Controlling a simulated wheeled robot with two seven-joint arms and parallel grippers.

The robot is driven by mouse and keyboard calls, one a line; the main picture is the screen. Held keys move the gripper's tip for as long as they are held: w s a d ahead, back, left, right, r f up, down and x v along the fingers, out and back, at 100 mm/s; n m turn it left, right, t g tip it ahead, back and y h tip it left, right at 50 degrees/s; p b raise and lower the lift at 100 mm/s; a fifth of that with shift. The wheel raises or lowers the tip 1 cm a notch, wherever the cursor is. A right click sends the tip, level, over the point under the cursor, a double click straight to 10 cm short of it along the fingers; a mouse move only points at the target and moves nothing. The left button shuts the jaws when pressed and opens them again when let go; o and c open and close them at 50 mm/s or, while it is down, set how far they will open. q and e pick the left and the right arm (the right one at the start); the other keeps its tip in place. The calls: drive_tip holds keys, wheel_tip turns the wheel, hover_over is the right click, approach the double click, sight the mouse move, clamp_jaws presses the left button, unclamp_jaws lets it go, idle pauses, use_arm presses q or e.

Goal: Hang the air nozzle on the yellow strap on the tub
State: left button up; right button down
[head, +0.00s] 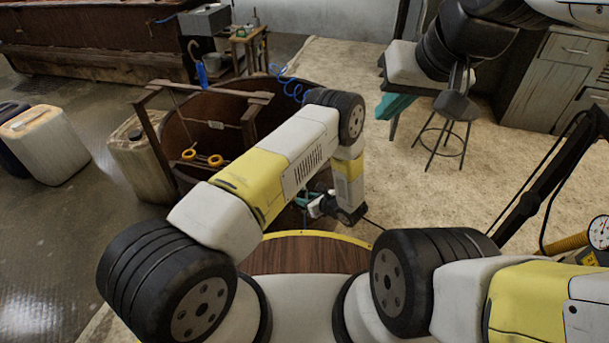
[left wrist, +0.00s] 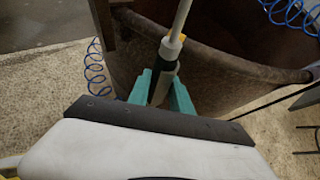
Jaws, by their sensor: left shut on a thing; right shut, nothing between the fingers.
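My left gripper (head: 305,201) is low beside the brown tub (head: 262,112), partly hidden by my arm. In the left wrist view its teal fingers (left wrist: 160,88) are shut on the air nozzle (left wrist: 164,66), a black and grey body with a pale thin tube pointing up. The nozzle is in front of the tub's wall (left wrist: 225,72) and rim; I cannot tell whether they touch. A small orange-yellow patch (left wrist: 182,39) shows by the nozzle; I cannot tell if it is the strap. My right gripper (head: 397,106) is shut and empty, far right of the tub.
Blue coiled hose (head: 290,84) hangs at the tub's rim. A wooden frame (head: 148,122) stands at the tub, with yellow rings (head: 203,158) inside. Jerrycans (head: 45,143) stand left. A stool (head: 455,106) stands right, near my right gripper. Pale floor between is clear.

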use_arm(q)
drive_tip(key=shift+w, duration=0.2)
drive_tip(key=shift+w+a, duration=0.4)
drive_tip(key=shift+w, duration=0.45)
drive_tip(key=shift+w+a, duration=0.4)
drive_tip(key=shift+w, duration=0.4)
drive_tip(key=shift+f, duration=0.1)
drive_tip(key=shift+f, duration=1.15)
drive_tip(key=shift+f, duration=0.25)
drive_tip(key=shift+f, duration=0.5)
